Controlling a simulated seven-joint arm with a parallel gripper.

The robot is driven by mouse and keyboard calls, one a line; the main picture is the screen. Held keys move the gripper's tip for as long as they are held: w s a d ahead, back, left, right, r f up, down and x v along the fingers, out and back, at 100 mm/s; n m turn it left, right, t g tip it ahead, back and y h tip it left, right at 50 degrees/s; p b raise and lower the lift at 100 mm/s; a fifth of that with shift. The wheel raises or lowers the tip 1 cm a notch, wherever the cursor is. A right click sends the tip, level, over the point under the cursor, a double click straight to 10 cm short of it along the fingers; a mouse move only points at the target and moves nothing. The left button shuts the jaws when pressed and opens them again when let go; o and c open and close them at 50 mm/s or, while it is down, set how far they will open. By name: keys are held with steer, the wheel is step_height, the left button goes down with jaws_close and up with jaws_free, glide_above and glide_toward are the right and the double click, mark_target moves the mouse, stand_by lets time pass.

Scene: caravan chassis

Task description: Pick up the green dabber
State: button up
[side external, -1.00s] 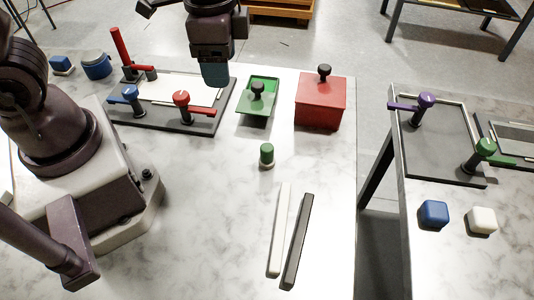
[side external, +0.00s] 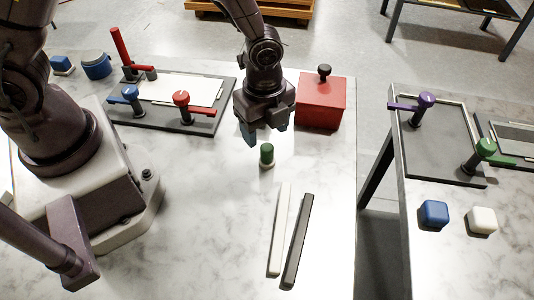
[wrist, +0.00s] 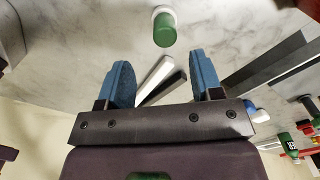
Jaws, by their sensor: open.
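The green dabber (side external: 267,154) is a small green cylinder with a white base, standing upright on the marble table. In the wrist view the dabber (wrist: 164,28) shows at the top centre, beyond the fingertips and roughly in line with the gap between them. My gripper (side external: 267,136) is open and empty, with blue fingers, just behind and above the dabber in the side view. In the wrist view my gripper (wrist: 161,75) shows its two blue fingers apart, with nothing between them. The dabber is not between the fingers.
A red box (side external: 321,104) with a black knob stands close right of my gripper. A white bar (side external: 279,229) and a black bar (side external: 297,240) lie in front of the dabber. A clamp board (side external: 172,122) is at left. The table around the dabber's left is clear.

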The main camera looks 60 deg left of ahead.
mark_target(267, 147)
steer(key=f, duration=0.6)
steer(key=shift+w+a+f, duration=0.1)
steer(key=shift+w+f, duration=0.15)
steer(key=shift+w, duration=0.05)
steer(key=c, duration=1)
